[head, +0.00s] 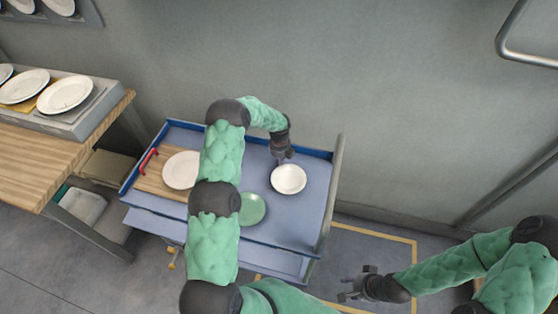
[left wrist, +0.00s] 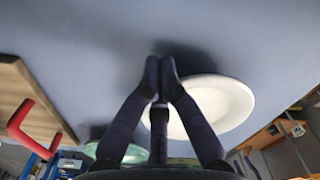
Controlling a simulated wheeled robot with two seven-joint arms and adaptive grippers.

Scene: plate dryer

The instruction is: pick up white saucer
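The white saucer (head: 289,180) is on or just above the blue cart top, right of the middle. My left gripper (head: 283,159) points down at its far rim. In the left wrist view the fingertips (left wrist: 160,66) are close together at the edge of the white saucer (left wrist: 222,103), with one finger overlapping it. The fingers look shut on the rim, though the contact is partly hidden. I cannot tell whether the saucer is clear of the surface. My right gripper (head: 359,285) is open and empty above the floor at lower right.
A white plate (head: 180,170) lies on a wooden board at the cart's left, beside a red handle (head: 150,160). A green saucer (head: 252,209) is partly behind my left arm. The cart has raised blue edges. A wooden table (head: 60,140) with a plate rack stands at left.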

